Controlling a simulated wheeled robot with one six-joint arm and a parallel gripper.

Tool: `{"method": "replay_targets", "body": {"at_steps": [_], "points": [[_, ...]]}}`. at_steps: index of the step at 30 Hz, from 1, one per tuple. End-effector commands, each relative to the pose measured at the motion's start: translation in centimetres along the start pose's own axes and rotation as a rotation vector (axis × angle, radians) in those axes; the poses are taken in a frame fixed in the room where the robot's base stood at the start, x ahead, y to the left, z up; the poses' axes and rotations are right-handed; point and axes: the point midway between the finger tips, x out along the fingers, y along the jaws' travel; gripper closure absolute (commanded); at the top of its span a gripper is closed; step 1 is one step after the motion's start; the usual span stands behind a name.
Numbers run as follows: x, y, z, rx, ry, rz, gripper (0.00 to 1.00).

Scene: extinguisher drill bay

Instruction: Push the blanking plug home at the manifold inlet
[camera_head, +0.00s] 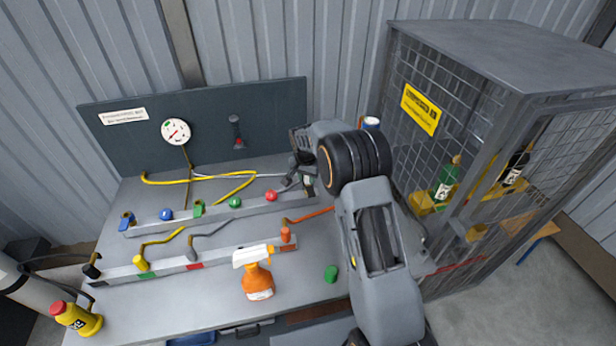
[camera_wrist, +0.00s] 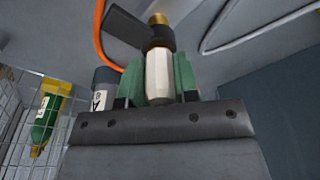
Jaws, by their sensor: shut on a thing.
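In the wrist view my gripper (camera_wrist: 158,82) is shut, its green fingers on either side of a pale, flat-sided piece that I take for the blanking plug (camera_wrist: 158,76). A black collar (camera_wrist: 160,42) and a brass tip (camera_wrist: 157,19) show beyond it; I cannot tell whether these belong to the plug or to the inlet. In the head view my gripper (camera_head: 303,172) is at the right end of the rear manifold rail (camera_head: 218,209), and my arm hides much of that spot. The plug is not clear there, and how deep it sits cannot be told.
An orange spray bottle (camera_head: 257,280) and a green cap (camera_head: 331,273) stand at the bench front. The front rail (camera_head: 205,261) carries hoses. A dark back panel (camera_head: 205,125) with a gauge (camera_head: 175,132) rises behind. A mesh cage (camera_head: 440,150) is close on the right.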

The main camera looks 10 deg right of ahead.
Motion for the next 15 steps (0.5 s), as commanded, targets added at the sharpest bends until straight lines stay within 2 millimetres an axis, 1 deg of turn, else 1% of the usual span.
{"method": "replay_targets", "body": {"at_steps": [1, 7, 8, 15], "points": [[0.3, 0.04, 0.09, 0.0, -0.002, 0.002, 0.96], [0.26, 0.06, 0.11, 0.0, -0.003, 0.003, 0.96], [0.27, 0.06, 0.11, 0.0, -0.003, 0.003, 0.7], [0.22, 0.04, 0.08, 0.0, -0.002, 0.002, 0.47]]}}
